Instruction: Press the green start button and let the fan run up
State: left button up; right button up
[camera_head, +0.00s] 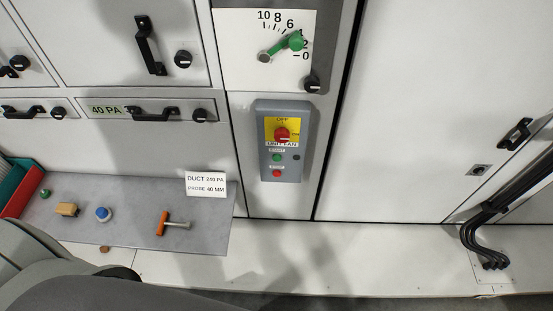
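The grey control box (283,140) is on the panel right of the picture's middle. It carries a red rotary switch (282,134) on a yellow plate marked OFF. Below are a green button (277,157), taken as the start button, a small dark round part (296,157) beside it and a red button (277,173). No lamp on the box looks clearly lit. The fan itself does not show. Neither gripper shows; nothing touches the box. A grey part of my own body covers the lower left.
Above the box, a green-handled lever (294,41) sits on a white 0–10 scale. A grey shelf (120,235) at left holds an orange-handled tool (162,223), a blue-and-white round piece (103,214), a tan block (67,209) and a card (206,184). Black cables (483,225) run at right.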

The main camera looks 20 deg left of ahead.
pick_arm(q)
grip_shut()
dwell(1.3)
